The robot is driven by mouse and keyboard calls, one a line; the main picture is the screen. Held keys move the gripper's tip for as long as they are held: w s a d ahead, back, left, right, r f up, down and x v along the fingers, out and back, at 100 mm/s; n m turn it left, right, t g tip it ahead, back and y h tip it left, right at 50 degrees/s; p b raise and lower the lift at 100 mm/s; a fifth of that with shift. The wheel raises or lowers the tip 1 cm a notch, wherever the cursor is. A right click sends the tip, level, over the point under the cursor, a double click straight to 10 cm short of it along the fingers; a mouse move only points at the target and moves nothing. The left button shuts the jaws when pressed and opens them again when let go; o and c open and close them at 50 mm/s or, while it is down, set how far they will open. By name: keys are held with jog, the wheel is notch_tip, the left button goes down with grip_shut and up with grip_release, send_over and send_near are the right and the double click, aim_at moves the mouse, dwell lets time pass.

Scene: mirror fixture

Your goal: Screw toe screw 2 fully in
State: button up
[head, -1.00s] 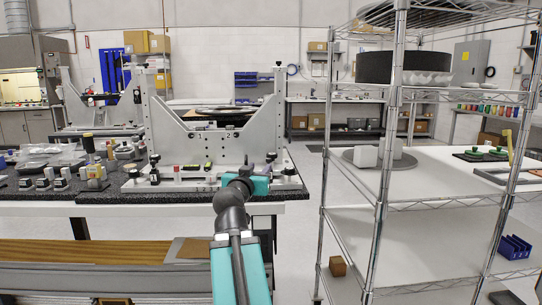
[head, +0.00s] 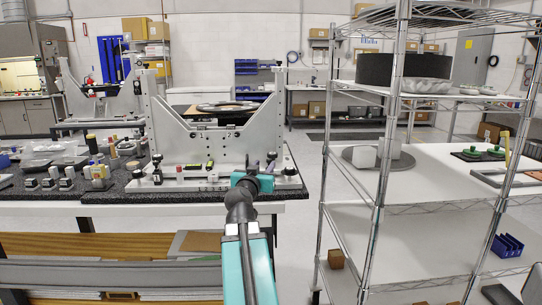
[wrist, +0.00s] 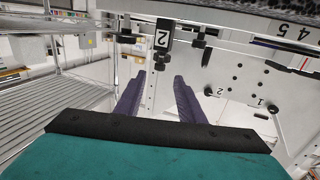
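The white mirror fixture (head: 215,150) stands on the dark-topped table, with black screws and knobs along its base. My gripper (head: 262,170) is at the fixture's front right corner, its fingers mostly hidden there. In the wrist view my gripper (wrist: 160,77) has two purple fingers apart, with nothing visible between them. A black block labelled 2 (wrist: 162,39) lies just beyond the fingertips, roughly in line with the gap. Which part of it is toe screw 2, and how deep it sits, I cannot tell. Black knobs labelled 2 (wrist: 209,91) and 1 (wrist: 268,108) are on the white plate to the right.
Small tools and blocks (head: 65,180) lie on the table left of the fixture. A wire shelf rack (head: 385,160) stands close on the right. A second similar fixture (head: 95,95) stands behind on the left. Floor shows between table and rack.

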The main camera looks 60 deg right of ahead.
aim_at(268, 161)
jog(key=shift+x, duration=3.85)
grip_shut()
jog(key=shift+d+r, duration=0.1)
jog(key=shift+d, duration=0.2)
jog(key=shift+a+f, duration=0.3)
